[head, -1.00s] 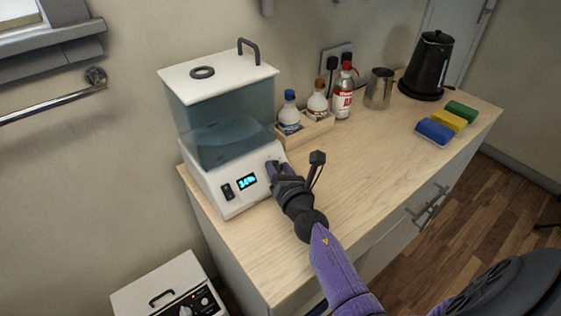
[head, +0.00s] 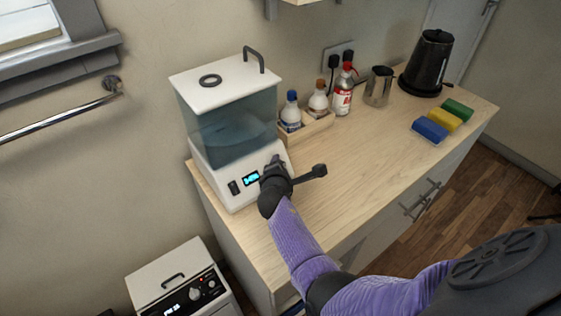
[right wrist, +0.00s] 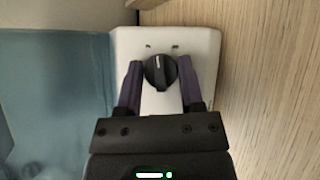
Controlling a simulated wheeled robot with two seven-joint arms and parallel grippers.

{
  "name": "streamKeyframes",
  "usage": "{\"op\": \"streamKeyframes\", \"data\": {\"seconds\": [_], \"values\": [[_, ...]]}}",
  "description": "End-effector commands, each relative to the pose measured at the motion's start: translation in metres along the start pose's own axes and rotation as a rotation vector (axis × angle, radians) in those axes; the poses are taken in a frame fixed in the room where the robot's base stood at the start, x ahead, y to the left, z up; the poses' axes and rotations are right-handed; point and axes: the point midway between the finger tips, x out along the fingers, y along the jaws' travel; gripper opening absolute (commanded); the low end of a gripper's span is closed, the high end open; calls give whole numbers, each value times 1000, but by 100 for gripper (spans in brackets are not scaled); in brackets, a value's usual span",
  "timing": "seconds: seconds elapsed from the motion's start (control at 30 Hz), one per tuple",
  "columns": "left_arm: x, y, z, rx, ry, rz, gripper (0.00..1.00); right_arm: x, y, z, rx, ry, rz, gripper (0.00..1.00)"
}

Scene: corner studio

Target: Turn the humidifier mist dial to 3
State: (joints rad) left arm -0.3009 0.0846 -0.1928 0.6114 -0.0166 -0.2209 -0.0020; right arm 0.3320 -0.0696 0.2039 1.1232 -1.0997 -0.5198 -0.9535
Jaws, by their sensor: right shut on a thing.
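The humidifier (head: 262,150) stands at the left end of the counter, with a white base, a blue-tinted clear tank (head: 226,125) and a white lid. Its front has a lit blue display (head: 251,178) and a dark switch (head: 234,187). My right gripper (head: 272,165) is at the right side of that front and hides the dial in the head view. In the right wrist view, my right gripper (right wrist: 160,78) is shut on the black round dial (right wrist: 160,72), one purple finger at each side. The dial's white line points up, slightly left; small marks above are unreadable. My left gripper is not in view.
Behind the humidifier's right side, a wooden tray (head: 318,127) holds bottles. A metal cup (head: 379,86), a black kettle (head: 428,65) and coloured sponges (head: 430,129) stand farther right. A white appliance (head: 170,270) is below left. The counter's middle is clear.

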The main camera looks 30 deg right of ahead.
Motion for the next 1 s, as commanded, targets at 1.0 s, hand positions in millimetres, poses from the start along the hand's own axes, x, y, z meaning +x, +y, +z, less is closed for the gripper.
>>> {"op": "streamKeyframes", "data": {"seconds": [1.0], "values": [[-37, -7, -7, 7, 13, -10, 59, 0, 2, 1, 508, -1, -377, 0]]}}
